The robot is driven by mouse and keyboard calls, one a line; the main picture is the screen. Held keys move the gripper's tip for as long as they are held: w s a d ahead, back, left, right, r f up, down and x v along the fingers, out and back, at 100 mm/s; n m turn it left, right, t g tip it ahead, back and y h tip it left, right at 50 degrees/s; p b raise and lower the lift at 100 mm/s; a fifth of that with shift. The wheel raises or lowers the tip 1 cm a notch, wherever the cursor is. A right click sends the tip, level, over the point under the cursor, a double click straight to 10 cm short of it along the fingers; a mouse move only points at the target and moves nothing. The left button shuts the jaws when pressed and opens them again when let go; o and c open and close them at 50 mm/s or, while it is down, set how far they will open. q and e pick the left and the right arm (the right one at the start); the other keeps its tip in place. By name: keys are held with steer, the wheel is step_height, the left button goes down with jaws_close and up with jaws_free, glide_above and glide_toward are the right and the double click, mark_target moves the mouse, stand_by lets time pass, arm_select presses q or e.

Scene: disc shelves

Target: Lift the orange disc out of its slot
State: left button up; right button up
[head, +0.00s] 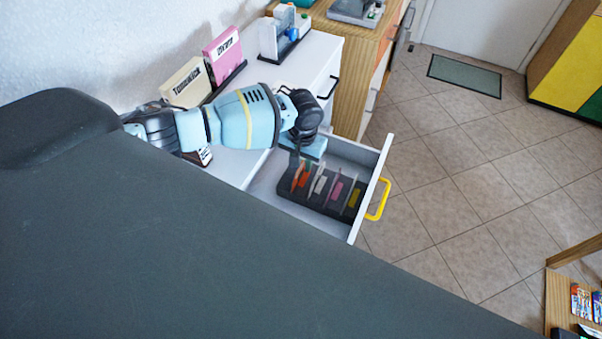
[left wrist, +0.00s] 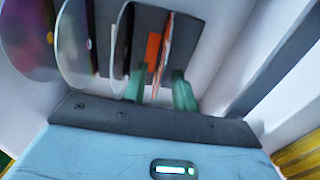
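The orange disc (left wrist: 164,58) stands nearly edge-on in the left wrist view, beside an orange patch on the dark rack. In the head view, the orange marking (head: 302,178) is at the left end of the dark slotted rack (head: 316,201) inside the open drawer. My left gripper (left wrist: 159,90) is open, with one greenish finger on each side of the orange disc and visible gaps between. In the head view, my left gripper (head: 297,163) points down over that end of the rack, its fingertips hard to see. My right gripper is not in view.
Other discs (left wrist: 76,45) stand left of the orange one, the closest (left wrist: 122,48) near my left finger. The drawer front (head: 372,196) has a yellow handle (head: 379,201). Labelled boxes (head: 224,52) stand on the white cabinet behind my arm.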

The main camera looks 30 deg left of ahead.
arm_select(q)
steer(key=shift+f, duration=0.1)
jaws_close()
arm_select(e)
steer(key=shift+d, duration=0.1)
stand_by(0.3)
